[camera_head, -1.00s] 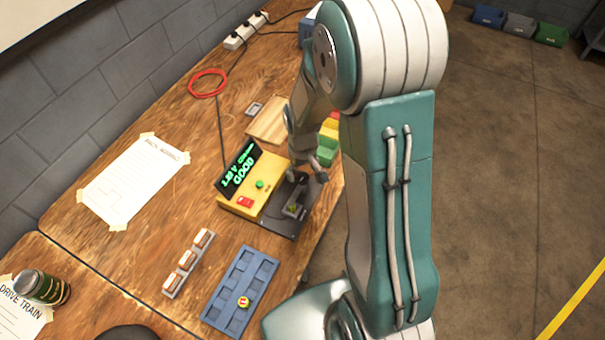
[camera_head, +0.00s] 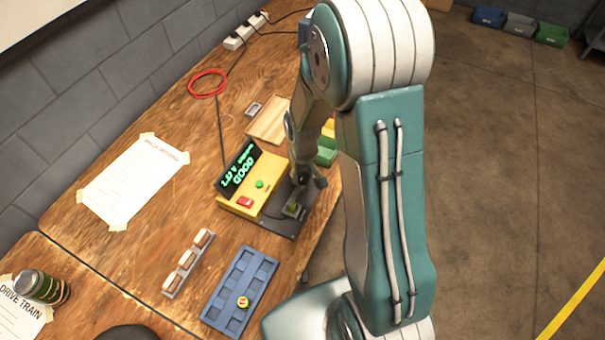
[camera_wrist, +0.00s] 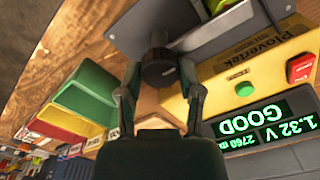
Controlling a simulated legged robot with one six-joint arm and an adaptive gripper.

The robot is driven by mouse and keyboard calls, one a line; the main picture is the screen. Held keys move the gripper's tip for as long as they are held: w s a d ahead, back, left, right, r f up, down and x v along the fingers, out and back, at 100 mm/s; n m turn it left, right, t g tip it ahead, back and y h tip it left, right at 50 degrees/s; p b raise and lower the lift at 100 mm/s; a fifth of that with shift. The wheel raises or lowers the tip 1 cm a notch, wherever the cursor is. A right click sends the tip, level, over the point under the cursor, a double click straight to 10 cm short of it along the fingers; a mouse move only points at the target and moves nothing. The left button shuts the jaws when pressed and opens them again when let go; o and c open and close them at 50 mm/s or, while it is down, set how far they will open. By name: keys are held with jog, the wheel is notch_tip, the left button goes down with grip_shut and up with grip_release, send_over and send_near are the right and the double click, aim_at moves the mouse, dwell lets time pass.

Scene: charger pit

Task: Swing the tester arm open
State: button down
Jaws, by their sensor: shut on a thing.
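The yellow tester (camera_head: 243,192) stands on the bench, its screen (camera_wrist: 252,127) lit green with "1.32 V" and "GOOD" in the wrist view. Its dark base plate (camera_head: 272,222) reaches towards the bench's right edge. A small dark, green-tinted piece (camera_head: 293,209) sits on that plate; I cannot tell exactly what it is. My gripper (camera_wrist: 160,78) has its fingers on both sides of a black round knob (camera_wrist: 158,70) on the tester arm and is shut on it. In the head view my gripper (camera_head: 308,180) is over the plate, and my wrist hides most of the tester arm.
A wooden tray (camera_head: 267,120) and a green bin (camera_head: 326,150) are behind my gripper. Coloured bins (camera_wrist: 85,95) show left in the wrist view.

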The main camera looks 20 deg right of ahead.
jog(key=shift+m, duration=0.3)
jog(key=m, duration=0.4)
jog(key=shift+s, duration=0.1)
jog(key=m, duration=0.4)
jog(key=shift+f+m, duration=0.1)
jog(key=shift+m, duration=0.2)
jog(key=m, duration=0.4)
jog(key=shift+m, duration=2.2)
jog(key=shift+c, duration=1.3)
grip_release()
jog(key=shift+a, duration=0.1)
